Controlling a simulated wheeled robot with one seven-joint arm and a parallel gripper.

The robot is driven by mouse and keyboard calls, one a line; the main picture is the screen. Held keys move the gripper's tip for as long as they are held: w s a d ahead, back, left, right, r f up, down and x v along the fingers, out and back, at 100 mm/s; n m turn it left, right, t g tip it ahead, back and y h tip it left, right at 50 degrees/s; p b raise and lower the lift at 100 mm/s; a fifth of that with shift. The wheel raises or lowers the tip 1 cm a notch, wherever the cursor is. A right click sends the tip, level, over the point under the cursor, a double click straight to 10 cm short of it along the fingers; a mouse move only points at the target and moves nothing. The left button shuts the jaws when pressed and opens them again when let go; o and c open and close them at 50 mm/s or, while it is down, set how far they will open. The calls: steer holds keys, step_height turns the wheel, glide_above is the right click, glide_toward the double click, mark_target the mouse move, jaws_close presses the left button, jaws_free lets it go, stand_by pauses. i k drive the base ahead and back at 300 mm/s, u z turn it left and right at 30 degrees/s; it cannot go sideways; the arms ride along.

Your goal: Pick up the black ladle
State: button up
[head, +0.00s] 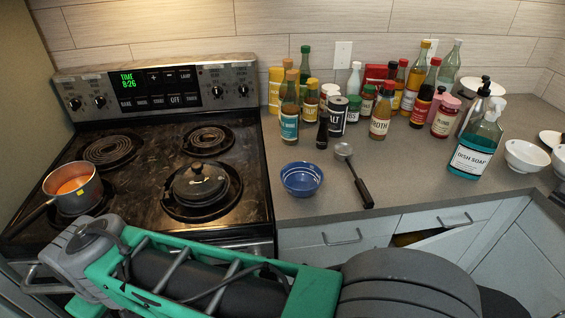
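The ladle (362,190) lies on the grey countertop to the right of the stove. Its long handle is black and its bowl end is silvery metal. The handle points toward the counter's front edge and the bowl end toward the bottles behind. Nothing touches it from above. A blue bowl (301,179) stands just to its left, apart from it. My green and grey arm crosses the bottom of the view, in front of the stove and counter. My gripper does not show, so its state is hidden.
Several bottles and jars stand behind the ladle, including a broth bottle (382,115). A dish soap bottle (475,147) and white bowls (525,156) are to the right. The stove (147,165) holds a pot (73,187) and a black lidded pan (199,184). Counter right of the ladle is clear.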

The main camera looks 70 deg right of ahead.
mark_target(344, 152)
steer(key=u, duration=0.8)
steer(key=k, duration=1)
steer(key=z, duration=0.7)
